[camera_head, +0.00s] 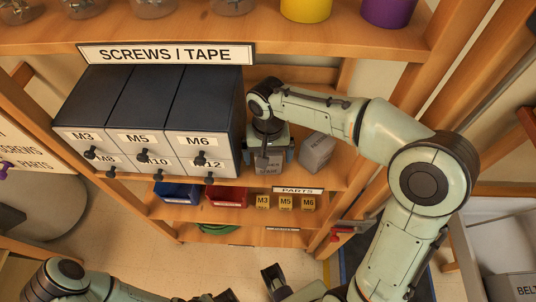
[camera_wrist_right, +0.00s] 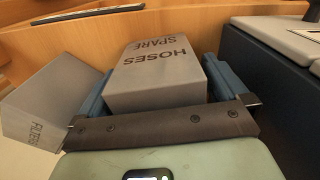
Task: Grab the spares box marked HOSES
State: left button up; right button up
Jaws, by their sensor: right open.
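The grey box marked HOSES SPARE (camera_wrist_right: 155,75) stands on the middle shelf, right of the dark drawer cabinet; in the head view it (camera_head: 268,162) shows under my right gripper (camera_head: 270,156). My right gripper points down with its jaws open. In the right wrist view its two blue fingers (camera_wrist_right: 158,90) stand on either side of the box, with a narrow gap visible on the right side. A second grey box (camera_head: 317,152) stands just right of the gripper; in the wrist view it (camera_wrist_right: 48,105) shows tilted at the left, its label partly readable.
The dark cabinet (camera_head: 150,105) with white labelled drawers stands close left of my right gripper. The upper shelf (camera_head: 270,32) with jars runs above my arm. Blue (camera_head: 178,193) and red (camera_head: 226,197) bins and small yellow boxes (camera_head: 286,203) sit on the lower shelf.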

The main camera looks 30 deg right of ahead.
jog(key=c, duration=1.1)
jog(key=shift+r, duration=0.15)
